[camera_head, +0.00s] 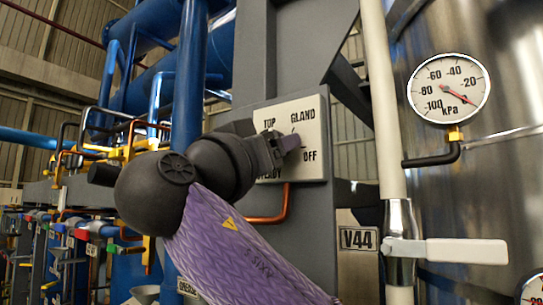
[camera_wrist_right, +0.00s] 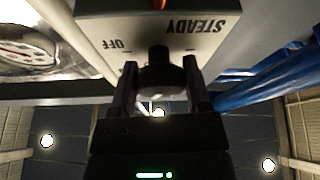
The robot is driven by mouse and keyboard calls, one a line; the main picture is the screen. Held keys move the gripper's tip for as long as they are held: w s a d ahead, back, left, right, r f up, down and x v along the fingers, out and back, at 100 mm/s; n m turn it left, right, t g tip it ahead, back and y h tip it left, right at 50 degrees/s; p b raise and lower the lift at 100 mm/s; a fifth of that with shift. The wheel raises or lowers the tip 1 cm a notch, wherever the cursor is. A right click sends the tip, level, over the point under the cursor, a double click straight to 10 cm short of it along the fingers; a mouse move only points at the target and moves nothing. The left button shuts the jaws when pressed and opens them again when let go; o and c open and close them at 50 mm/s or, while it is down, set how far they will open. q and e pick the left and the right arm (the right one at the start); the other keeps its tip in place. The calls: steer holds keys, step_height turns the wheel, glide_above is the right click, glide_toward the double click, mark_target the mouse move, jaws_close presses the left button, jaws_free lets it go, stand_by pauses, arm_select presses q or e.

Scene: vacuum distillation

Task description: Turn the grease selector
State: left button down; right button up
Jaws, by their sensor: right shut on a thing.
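The grease selector panel (camera_head: 313,168) is a pale square plate on a grey column, with the labels TOP, GLAND, OFF and STEADY. TOP and STEADY are partly covered by my right gripper (camera_head: 281,146), which reaches the panel from the left. In the right wrist view the panel (camera_wrist_right: 190,42) shows upside down, with STEADY and OFF readable. The dark selector knob (camera_wrist_right: 159,76) sits between the two fingers of my right gripper (camera_wrist_right: 160,84), which is shut on it. In the head view the gripper mostly hides the knob, so its pointing is unclear. My left gripper is out of view.
A pressure gauge (camera_head: 449,88) is on the steel vessel at the right. Below it, a white valve lever (camera_head: 462,251) sticks out beside the V44 plate (camera_head: 358,239). A copper pipe (camera_head: 270,217) runs under the panel. Blue pipes (camera_head: 189,85) stand at the left.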

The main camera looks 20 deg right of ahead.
steer(key=n+y+b, duration=0.1)
steer(key=n, duration=0.1)
steer(key=n+t+b, duration=0.1)
steer(key=shift+f+n+t+y, duration=0.1)
steer(key=shift+n+t+y, duration=0.2)
steer(key=shift+n+y, duration=0.1)
steer(key=n, duration=0.2)
steer(key=n+y+b, duration=0.1)
steer(key=shift+s+n+t+y, duration=0.1)
steer(key=shift+n+t+y, duration=0.2)
steer(key=shift+n, duration=0.1)
steer(key=n, duration=0.1)
steer(key=n+y, duration=0.1)
steer(key=n, duration=0.1)
steer(key=shift+r+n+y, duration=0.2)
steer(key=shift+n+y, duration=0.1)
steer(key=n+y, duration=0.1)
steer(key=n, duration=0.3)
steer(key=shift+r+y, duration=0.1)
steer(key=shift+y, duration=0.3)
steer(key=n, duration=0.2)
steer(key=n+g+y+p, duration=0.1)
steer(key=n, duration=0.2)
steer(key=shift+r+n+y, duration=0.1)
steer(key=shift+n+y, duration=0.2)
steer(key=n+g+p, duration=0.2)
steer(key=n, duration=0.1)
steer(key=shift+n, duration=0.6)
steer(key=shift+f+g, duration=0.2)
steer(key=shift+g, duration=0.1)
